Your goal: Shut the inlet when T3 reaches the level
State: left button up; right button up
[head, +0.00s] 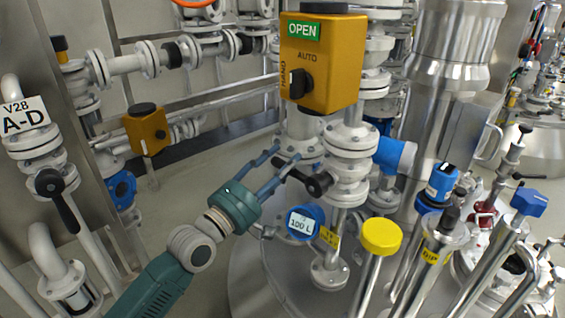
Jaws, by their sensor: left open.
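A yellow valve actuator box (335,60) at top centre shows a green OPEN sign (303,30). A black selector knob (301,84) sits between its AUTO and HAND marks. Below it, a white flanged valve (348,165) has a black lever (318,185) pointing left. A round blue gauge reads 100 L (301,223) on the vessel top below. My left gripper (287,155) is open, with its two fingers close to the lever's free end. I cannot tell if they touch it. No T3 label is readable. My right gripper is not in view.
Left stands a pipe with a V28 A-D plate (24,116) and a black lever (57,200). A smaller yellow box (146,130) sits behind. A yellow cap (381,237) and several steel stubs crowd the right of the steel vessel lid (262,285). Floor shows behind my arm.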

pick_arm(q)
jog(key=v, duration=1.1)
jog(key=shift+s+a, duration=0.25)
jog(key=shift+s, duration=0.05)
